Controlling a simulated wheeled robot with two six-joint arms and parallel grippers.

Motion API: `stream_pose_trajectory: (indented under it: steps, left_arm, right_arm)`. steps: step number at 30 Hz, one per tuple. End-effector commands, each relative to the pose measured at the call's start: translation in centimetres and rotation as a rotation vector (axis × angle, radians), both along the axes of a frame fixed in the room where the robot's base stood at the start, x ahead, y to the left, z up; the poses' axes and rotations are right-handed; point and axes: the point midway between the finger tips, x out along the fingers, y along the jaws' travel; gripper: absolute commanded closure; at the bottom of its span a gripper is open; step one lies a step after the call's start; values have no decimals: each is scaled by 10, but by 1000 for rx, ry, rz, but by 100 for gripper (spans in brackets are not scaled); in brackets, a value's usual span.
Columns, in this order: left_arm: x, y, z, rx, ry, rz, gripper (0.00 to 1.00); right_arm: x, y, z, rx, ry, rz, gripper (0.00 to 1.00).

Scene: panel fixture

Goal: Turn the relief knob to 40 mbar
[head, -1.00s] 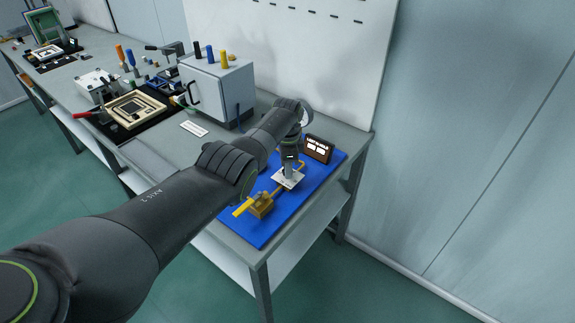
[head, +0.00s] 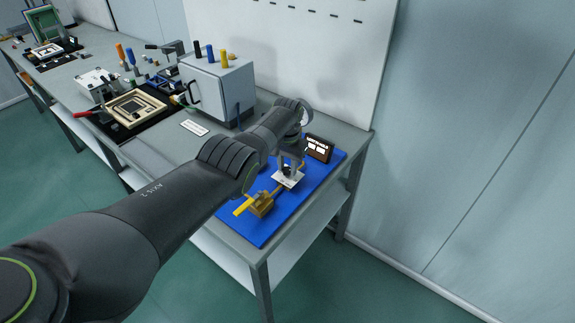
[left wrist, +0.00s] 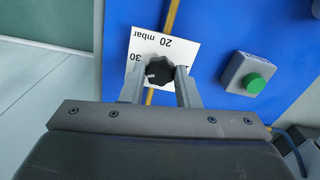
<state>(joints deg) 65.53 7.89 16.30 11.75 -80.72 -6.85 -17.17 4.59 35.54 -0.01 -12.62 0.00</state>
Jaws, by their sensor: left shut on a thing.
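The relief knob (left wrist: 158,71) is black and lobed, with a pale pointer mark toward the left of the left wrist view. It sits on a white scale card (left wrist: 179,48) whose "20 mbar" and "30" appear upside down; the rest of the scale is hidden or out of frame. My left gripper (left wrist: 161,74) is shut on the knob, one finger on each side. In the head view the left gripper (head: 290,168) stands over the white card (head: 287,180) and mostly hides the knob. My right gripper is not in view.
The blue panel (head: 268,232) carries a brass valve with a yellow handle (head: 262,204), yellow pipe and a dark display (head: 319,148), its text too small to read. A green button (left wrist: 254,83) on a grey box is beside the card. A grey cabinet (head: 216,88) stands behind.

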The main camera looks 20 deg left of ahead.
Motion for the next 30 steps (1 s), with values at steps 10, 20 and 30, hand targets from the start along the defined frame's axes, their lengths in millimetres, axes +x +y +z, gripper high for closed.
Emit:
stream_pose_trajectory:
  steps: [10, 20, 30]
  left_arm:
    - [1, 0, 2, 1, -4, 330, 94]
    - [1, 0, 2, 0, -4, 643, 94]
    - [2, 0, 2, 0, -5, 943, 94]
  right_arm:
    - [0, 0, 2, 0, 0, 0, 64]
    - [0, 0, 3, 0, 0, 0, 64]
    - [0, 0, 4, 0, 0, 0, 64]
